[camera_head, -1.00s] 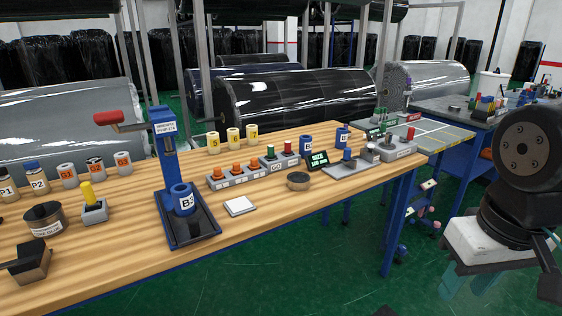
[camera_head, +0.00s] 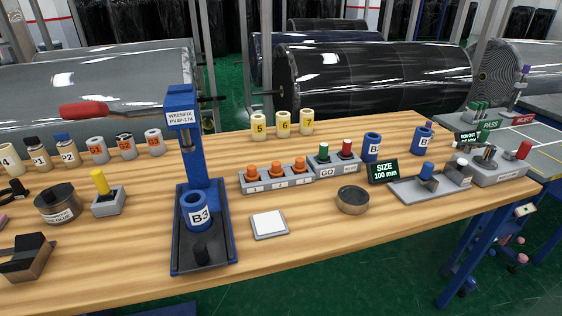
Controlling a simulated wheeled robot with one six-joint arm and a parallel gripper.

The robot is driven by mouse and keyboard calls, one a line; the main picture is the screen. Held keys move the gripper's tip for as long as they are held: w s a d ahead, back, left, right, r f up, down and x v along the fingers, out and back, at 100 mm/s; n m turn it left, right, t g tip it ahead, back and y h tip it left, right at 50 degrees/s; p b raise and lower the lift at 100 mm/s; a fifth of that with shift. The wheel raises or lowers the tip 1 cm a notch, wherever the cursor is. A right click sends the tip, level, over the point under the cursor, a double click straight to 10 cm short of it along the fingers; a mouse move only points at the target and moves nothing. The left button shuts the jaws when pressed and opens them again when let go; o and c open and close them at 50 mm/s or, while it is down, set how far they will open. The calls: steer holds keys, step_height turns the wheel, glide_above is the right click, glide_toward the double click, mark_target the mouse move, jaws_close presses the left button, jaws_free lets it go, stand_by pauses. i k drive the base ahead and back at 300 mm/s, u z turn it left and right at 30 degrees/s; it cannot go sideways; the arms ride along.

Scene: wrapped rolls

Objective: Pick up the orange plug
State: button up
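Three orange plugs stand upright in a row in a long grey block (camera_head: 277,182) near the middle of the wooden bench. They are the left orange plug (camera_head: 252,171), the middle orange plug (camera_head: 275,168) and the right orange plug (camera_head: 299,164). Their lower ends are hidden in the block. My gripper is not in view.
A blue press (camera_head: 181,120) holding roll B3 (camera_head: 196,212) stands left of the plugs. A white pad (camera_head: 268,223) and round tin (camera_head: 352,200) lie in front. A GO block (camera_head: 333,166) with green and red plugs adjoins on the right. Cream rolls (camera_head: 283,124) stand behind.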

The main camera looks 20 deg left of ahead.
mark_target(276, 171)
steer(key=u, duration=0.4)
steer(key=i, duration=0.7)
steer(key=u, duration=0.9)
steer(key=i, duration=0.3)
steer(key=u, duration=0.35)
